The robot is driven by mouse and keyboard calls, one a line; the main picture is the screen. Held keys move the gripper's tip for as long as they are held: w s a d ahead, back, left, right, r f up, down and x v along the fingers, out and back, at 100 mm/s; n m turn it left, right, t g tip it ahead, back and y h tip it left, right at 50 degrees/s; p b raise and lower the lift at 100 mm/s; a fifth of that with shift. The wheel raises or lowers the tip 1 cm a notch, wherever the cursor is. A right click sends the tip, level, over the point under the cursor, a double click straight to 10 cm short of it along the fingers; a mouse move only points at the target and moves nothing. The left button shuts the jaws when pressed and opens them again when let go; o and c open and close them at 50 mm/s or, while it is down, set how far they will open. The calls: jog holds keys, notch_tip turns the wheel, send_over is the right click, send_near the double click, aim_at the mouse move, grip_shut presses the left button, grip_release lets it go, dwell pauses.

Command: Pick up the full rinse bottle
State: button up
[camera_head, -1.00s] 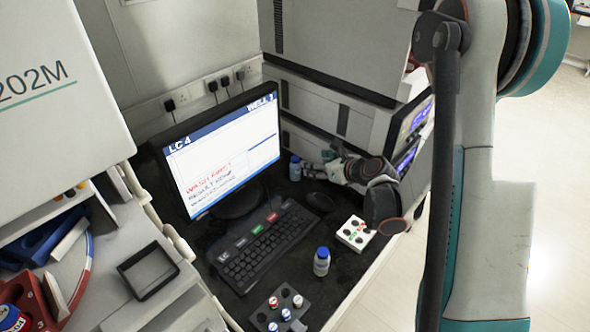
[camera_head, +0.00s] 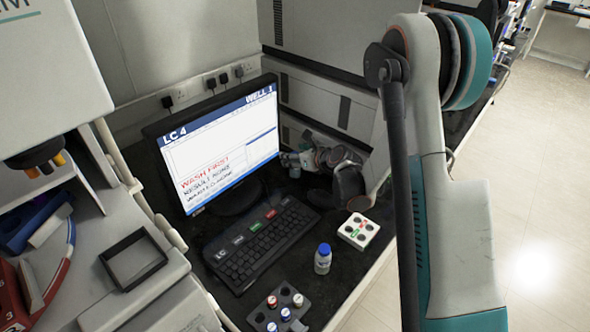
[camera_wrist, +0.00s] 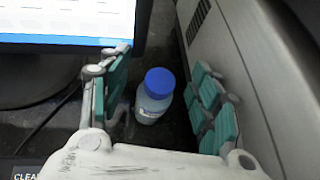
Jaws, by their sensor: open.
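A small translucent bottle with a blue cap (camera_wrist: 158,88) stands upright at the back of the black bench, between the monitor and the grey instrument. Its pale contents show in the wrist view, but the fill level is unclear. My gripper (camera_wrist: 161,66) is open, with one teal-padded finger on each side of this bottle; gaps show on both sides. In the head view my gripper (camera_head: 291,160) is at the back beside the monitor, and this bottle is mostly hidden behind it. A second blue-capped bottle (camera_head: 322,259) stands upright near the bench's front; its fill is also unclear.
The monitor (camera_head: 225,145) stands left of my gripper and the grey instrument (camera_wrist: 255,90) close on its right. The keyboard (camera_head: 262,243), a white block with coloured spots (camera_head: 358,230) and a black vial rack (camera_head: 262,309) lie nearer the front.

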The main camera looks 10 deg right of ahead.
jog(key=shift+w+a+f, duration=0.1)
jog(key=shift+w+f, duration=0.05)
jog(key=shift+c, duration=0.4)
jog(key=c, duration=0.9)
jog(key=shift+o, duration=0.2)
jog(key=shift+r, duration=0.25)
